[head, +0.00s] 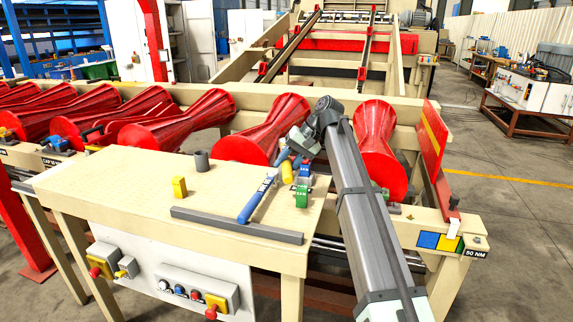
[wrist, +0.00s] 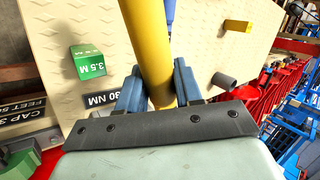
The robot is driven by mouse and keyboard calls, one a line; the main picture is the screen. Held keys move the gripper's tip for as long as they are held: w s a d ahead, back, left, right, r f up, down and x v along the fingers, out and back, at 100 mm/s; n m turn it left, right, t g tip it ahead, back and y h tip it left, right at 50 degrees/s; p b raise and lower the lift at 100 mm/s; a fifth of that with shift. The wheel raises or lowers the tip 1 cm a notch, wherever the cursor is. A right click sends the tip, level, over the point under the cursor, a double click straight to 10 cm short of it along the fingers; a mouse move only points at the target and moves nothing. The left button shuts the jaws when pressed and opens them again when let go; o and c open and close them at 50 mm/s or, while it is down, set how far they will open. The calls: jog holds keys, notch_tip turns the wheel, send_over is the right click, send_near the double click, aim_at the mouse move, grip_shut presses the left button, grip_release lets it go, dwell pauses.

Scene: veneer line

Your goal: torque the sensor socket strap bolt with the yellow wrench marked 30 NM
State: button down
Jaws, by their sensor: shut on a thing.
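My gripper (wrist: 158,82) is shut on the yellow wrench (wrist: 146,40), whose thick yellow handle runs up between the two blue fingers. In the head view my gripper (head: 298,147) is over the table's far right corner, with the yellow handle (head: 287,171) below it. A black label (wrist: 103,98) that seems to read 30 NM shows beside the left finger; I cannot tell what it is fixed to. A blue-handled wrench (head: 257,199) lies on the table just left of the yellow one. I cannot make out the sensor socket strap bolt in either view.
Red rollers (head: 262,130) stand behind. The table's left part is clear.

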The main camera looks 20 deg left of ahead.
jog(key=shift+r, duration=2.4)
